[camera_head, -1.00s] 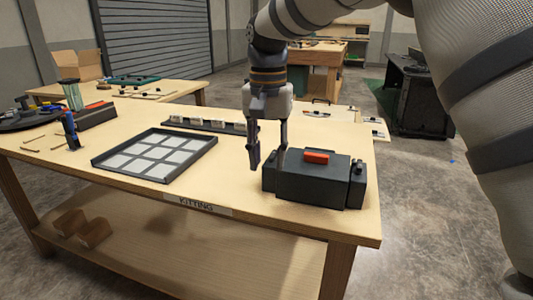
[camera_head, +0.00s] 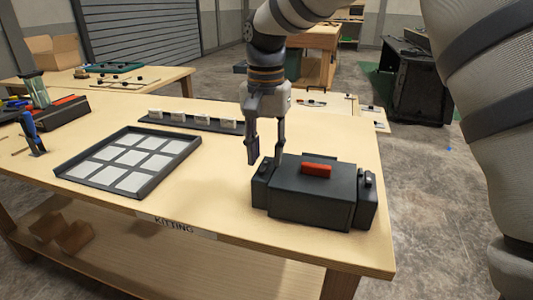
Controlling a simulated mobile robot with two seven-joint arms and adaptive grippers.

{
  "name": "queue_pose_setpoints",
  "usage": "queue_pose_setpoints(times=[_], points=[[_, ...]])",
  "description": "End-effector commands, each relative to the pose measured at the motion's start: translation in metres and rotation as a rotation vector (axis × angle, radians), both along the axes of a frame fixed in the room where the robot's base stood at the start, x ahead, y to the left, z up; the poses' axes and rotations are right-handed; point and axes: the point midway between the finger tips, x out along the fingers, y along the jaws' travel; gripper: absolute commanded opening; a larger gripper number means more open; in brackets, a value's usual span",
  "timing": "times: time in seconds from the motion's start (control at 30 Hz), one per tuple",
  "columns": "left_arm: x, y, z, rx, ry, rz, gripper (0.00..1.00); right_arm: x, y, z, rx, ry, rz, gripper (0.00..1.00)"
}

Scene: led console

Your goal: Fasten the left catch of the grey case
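The dark grey case (camera_head: 310,198) stands closed on the wooden table near its right end, with an orange-red handle (camera_head: 316,170) on its lid. Its left catch (camera_head: 266,166) shows as a small dark piece at the top left end; whether it is fastened is too small to tell. A matching right catch (camera_head: 368,179) is at the other end. My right gripper (camera_head: 265,161) points down at the left end of the case, its fingers apart with a gap between them, close to the left catch. Whether it touches is unclear. My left gripper is not in view.
A tray with white squares (camera_head: 66,170) lies left of the case on the table (camera_head: 215,205). A dark rail with several white blocks (camera_head: 240,130) lies behind. A blue-handled tool (camera_head: 31,132) stands at far left. Bare tabletop lies between tray and case.

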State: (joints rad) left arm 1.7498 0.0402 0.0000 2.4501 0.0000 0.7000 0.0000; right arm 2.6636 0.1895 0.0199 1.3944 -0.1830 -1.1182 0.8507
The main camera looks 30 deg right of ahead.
Motion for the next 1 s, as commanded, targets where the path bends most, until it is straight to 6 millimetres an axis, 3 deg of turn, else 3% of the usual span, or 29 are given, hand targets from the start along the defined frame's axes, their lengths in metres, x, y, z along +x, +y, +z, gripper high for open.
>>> queue_pose_setpoints(times=[0.33, 0.5, 1.0], points=[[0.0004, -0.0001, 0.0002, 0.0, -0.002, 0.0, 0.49, -0.0001, 0.0002, -0.0097, 0.0, 0.0, 0.001, 0.31], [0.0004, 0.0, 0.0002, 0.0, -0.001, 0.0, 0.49, -0.0002, 0.0001, -0.0095, 0.0, 0.0, 0.001, 0.0], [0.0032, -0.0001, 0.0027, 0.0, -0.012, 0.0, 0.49, -0.0005, 0.0003, -0.0087, -0.001, 0.001, 0.088, 0.0]])
